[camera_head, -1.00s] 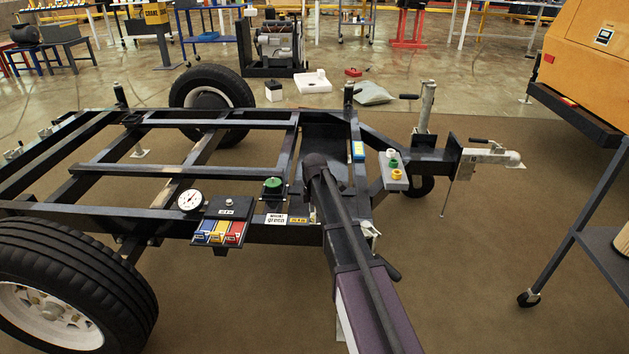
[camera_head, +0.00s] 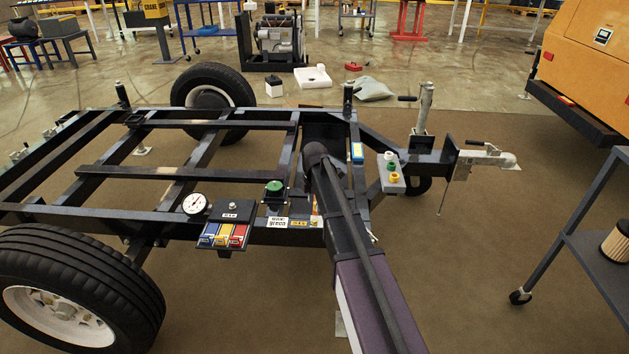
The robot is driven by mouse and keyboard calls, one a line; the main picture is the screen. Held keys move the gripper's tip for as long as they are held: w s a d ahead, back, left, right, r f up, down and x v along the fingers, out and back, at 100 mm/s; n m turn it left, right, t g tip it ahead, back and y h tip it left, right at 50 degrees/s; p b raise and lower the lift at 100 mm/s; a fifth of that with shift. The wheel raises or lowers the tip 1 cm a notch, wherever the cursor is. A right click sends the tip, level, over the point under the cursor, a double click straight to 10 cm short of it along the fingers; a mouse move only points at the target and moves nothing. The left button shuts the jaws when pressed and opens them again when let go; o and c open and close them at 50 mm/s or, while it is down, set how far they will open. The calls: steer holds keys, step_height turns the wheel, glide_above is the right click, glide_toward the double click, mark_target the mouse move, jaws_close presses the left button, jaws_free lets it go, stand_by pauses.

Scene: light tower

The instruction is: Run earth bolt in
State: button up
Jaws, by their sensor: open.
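I cannot make out the earth bolt; it is too small or hidden behind my arm. The dark trailer frame (camera_head: 150,173) fills the middle of the view. On its near rail stand a round green-topped part (camera_head: 274,188) and a white label with green lettering (camera_head: 278,223), with a small yellow label (camera_head: 299,223) beside it. A small orange and white piece (camera_head: 316,222) shows at my arm's left edge; I cannot tell what it is. My arm reaches from the bottom of the view over the right part of the frame. My gripper is hidden and cannot be made out.
A gauge (camera_head: 194,203) and a box with blue, yellow and red parts (camera_head: 225,235) sit on the near rail. A grey block with coloured rings (camera_head: 390,175) is by the drawbar. A trolley (camera_head: 590,250) stands at right. Tyres (camera_head: 75,285) flank the frame.

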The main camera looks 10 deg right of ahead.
step_height(320, 180, up, 7)
steer(key=p, duration=0.6)
steer(key=shift+f, duration=0.2)
steer(key=shift+s, duration=0.1)
stand_by(0.4)
steer(key=s+m, duration=2)
steer(key=s, duration=0.6)
step_height(320, 180, up, 32)
steer(key=m+p, duration=0.1)
steer(key=p, duration=3.1)
steer(key=shift+a, duration=0.25)
